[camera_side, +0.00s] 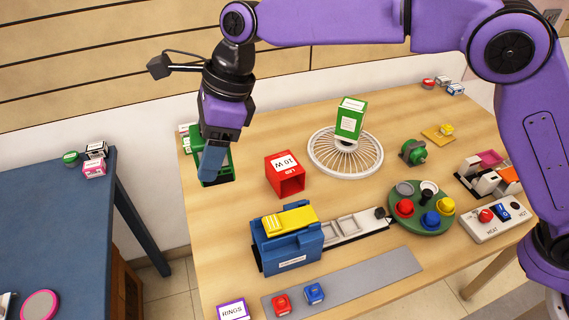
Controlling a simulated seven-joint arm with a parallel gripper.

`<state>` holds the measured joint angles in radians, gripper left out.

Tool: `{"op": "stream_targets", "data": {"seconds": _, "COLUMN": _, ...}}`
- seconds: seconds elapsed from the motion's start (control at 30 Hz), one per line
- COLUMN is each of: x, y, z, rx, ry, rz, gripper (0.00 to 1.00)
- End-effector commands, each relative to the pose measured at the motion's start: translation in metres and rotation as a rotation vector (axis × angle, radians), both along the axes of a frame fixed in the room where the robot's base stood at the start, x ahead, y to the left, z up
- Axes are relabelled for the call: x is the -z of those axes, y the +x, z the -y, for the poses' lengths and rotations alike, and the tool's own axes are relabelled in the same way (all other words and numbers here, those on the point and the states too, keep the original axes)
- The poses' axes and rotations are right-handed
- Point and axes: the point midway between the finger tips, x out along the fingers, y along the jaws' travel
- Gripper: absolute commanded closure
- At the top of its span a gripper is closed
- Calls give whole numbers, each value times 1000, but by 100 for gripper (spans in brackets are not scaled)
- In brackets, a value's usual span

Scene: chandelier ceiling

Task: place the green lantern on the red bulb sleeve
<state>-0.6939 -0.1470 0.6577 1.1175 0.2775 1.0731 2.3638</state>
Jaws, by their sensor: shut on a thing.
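The green lantern (227,170) is a dark green open frame at the table's left end. My gripper (210,172) points down and is shut on it, and the blue-grey finger covers the lantern's left part. I cannot tell whether the lantern's base touches the table.
A round white wire rack (372,165) bears a green box (350,117). A blue box with a yellow top (287,252) stands in front of the sleeve. A green round tray (424,228) holds several knobs. Bare wood lies between lantern and sleeve.

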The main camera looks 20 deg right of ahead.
Motion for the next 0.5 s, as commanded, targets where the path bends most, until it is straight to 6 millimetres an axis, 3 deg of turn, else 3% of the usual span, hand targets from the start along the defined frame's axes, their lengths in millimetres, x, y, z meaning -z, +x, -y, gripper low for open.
{"op": "stream_targets", "data": {"seconds": 0.27, "x": -5, "y": 22, "z": 48, "rx": 69, "ry": 6, "rz": 1, "gripper": 85}}
{"op": "stream_targets", "data": {"seconds": 0.37, "x": -6, "y": 31, "z": 73, "rx": 104, "ry": 6, "rz": 1, "gripper": 85}}
{"op": "stream_targets", "data": {"seconds": 0.5, "x": -6, "y": 44, "z": 122, "rx": 172, "ry": 6, "rz": 2, "gripper": 85}}
